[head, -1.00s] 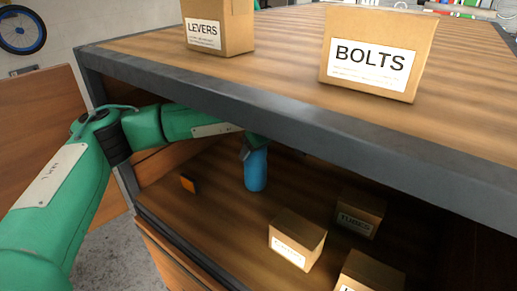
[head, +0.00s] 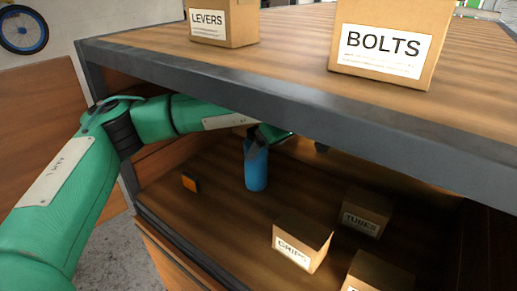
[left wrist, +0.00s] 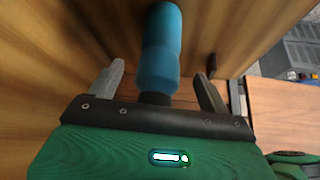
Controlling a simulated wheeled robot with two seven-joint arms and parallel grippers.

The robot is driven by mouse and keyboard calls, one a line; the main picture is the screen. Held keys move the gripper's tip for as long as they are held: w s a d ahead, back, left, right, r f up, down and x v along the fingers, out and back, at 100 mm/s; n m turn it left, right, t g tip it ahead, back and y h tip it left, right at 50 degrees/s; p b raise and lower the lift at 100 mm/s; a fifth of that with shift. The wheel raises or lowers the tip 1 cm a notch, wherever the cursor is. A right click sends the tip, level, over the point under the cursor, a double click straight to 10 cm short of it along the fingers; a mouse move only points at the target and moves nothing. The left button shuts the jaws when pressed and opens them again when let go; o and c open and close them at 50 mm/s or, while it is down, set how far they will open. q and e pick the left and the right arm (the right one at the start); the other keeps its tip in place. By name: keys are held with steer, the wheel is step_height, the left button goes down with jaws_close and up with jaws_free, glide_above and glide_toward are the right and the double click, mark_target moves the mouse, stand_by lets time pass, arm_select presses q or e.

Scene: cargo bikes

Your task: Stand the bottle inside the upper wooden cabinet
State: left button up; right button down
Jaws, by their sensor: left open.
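The blue bottle (head: 256,170) stands upright on the wooden floor inside the upper cabinet (head: 215,215), towards its left side. My left gripper (head: 257,138) is at the bottle's upper end, under the cabinet top. In the left wrist view the bottle (left wrist: 160,55) lies between the two spread fingers of the left gripper (left wrist: 159,72), its dark cap end towards the palm. Gaps show between the bottle and both fingers. My right gripper is in neither view.
An orange-and-black item (head: 190,182) is left of the bottle. Boxes marked GRIPS (head: 300,245) and TUBES (head: 367,214) stand to the right. The cabinet's grey front edge (head: 300,108) runs above my left forearm. A BOLTS box (head: 385,45) stands on top.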

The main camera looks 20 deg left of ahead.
arm_select(q)
steer(key=s+d+b, duration=0.2)
steer(key=s+d, duration=0.2)
steer(key=d, duration=0.4)
steer(key=shift+s, duration=0.4)
